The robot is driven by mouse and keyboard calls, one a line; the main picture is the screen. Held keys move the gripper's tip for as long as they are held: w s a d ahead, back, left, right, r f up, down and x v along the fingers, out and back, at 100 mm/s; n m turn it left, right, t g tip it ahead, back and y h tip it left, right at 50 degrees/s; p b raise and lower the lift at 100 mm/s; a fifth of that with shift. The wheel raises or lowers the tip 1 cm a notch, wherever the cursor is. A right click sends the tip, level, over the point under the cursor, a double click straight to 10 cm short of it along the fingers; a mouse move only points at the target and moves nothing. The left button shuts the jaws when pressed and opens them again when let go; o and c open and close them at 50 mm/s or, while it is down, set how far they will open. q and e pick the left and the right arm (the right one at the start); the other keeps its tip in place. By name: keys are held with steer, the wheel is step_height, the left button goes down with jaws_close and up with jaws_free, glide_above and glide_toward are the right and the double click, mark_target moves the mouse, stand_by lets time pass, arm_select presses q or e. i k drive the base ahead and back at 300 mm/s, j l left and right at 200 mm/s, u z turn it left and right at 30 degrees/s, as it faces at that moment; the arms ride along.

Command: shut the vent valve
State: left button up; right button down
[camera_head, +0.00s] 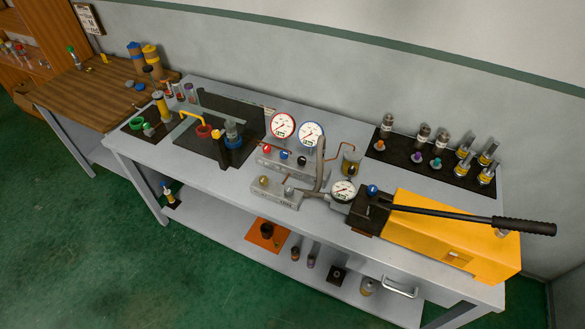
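A metal valve manifold (290,162) stands mid-table below two round gauges, one red-rimmed (282,125) and one blue-rimmed (311,134). It carries a red knob (267,149), a blue knob (284,155) and a black knob (301,161). A lower metal block (276,194) with small lettering sits in front of it. Another blue knob (373,190) is on the dark head of the yellow hand pump (450,237). The lettering is too small to read, so I cannot tell which knob is the vent valve or its position. Neither gripper is in view.
The pump's long black handle (470,216) reaches right over the grey table (225,196). A black mat (430,160) with several fittings lies at the back right. A dark plate (190,138) with fixtures is on the left. A wooden bench (85,95) adjoins at far left.

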mark_target(301, 160)
steer(key=i+j+u, duration=0.15)
steer(key=u, duration=0.25)
steer(key=i+j+u, duration=0.1)
steer(key=u, duration=0.3)
steer(key=i+l, duration=0.05)
steer(key=i, duration=0.05)
